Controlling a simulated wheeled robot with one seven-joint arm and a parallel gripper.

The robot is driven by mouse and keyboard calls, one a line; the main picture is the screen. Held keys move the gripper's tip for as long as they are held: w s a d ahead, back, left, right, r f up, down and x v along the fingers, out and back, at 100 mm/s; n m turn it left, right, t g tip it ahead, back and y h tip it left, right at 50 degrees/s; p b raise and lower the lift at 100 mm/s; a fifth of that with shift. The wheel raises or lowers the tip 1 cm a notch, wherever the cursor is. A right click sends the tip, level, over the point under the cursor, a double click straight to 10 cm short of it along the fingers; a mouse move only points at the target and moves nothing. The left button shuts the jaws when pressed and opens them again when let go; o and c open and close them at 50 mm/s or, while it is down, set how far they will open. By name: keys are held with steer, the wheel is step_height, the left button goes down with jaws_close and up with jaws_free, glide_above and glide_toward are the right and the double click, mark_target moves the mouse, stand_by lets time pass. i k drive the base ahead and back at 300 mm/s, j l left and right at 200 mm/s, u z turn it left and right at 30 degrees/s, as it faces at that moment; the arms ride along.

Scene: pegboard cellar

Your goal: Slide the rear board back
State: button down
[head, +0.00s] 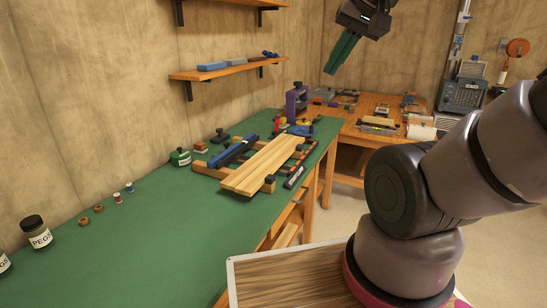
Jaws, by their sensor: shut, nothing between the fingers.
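A pale striped wooden board (262,168) lies slantwise on a low wooden frame (210,168) on the green bench top. Its stripes may be joints between several strips; I cannot tell whether it is one board or more. A dark blue bar (234,150) lies along its left side, and a dark strip with reddish marks (301,160) lies along its right. My gripper (333,70), with green fingers, is shut and empty, high in the air toward the back, well apart from the board.
The green bench (150,235) has open space at the front left. A green jar (181,157), small spools and a PEGS jar (37,233) stand along its wall side. A purple tool (297,102) stands at its far end. Shelves (230,70) jut from the wall. Another wooden bench (352,131) is cluttered.

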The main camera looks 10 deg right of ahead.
mark_target(235, 179)
steer(key=k, duration=0.65)
steer(key=i+l+u, duration=0.15)
steer(key=u, duration=1.2)
steer(key=i+l, duration=0.1)
steer(key=l, duration=0.3)
steer(key=i+l, duration=0.15)
steer(key=l, duration=0.3)
steer(key=i+l, duration=0.1)
steer(key=l, duration=0.3)
steer(key=i+l, duration=0.1)
steer(key=l, duration=0.35)
steer(key=i+l, duration=0.1)
steer(key=l, duration=0.3)
steer(key=i+l, duration=0.15)
steer(key=l, duration=0.3)
steer(key=i+l, duration=0.1)
steer(key=l, duration=0.3)
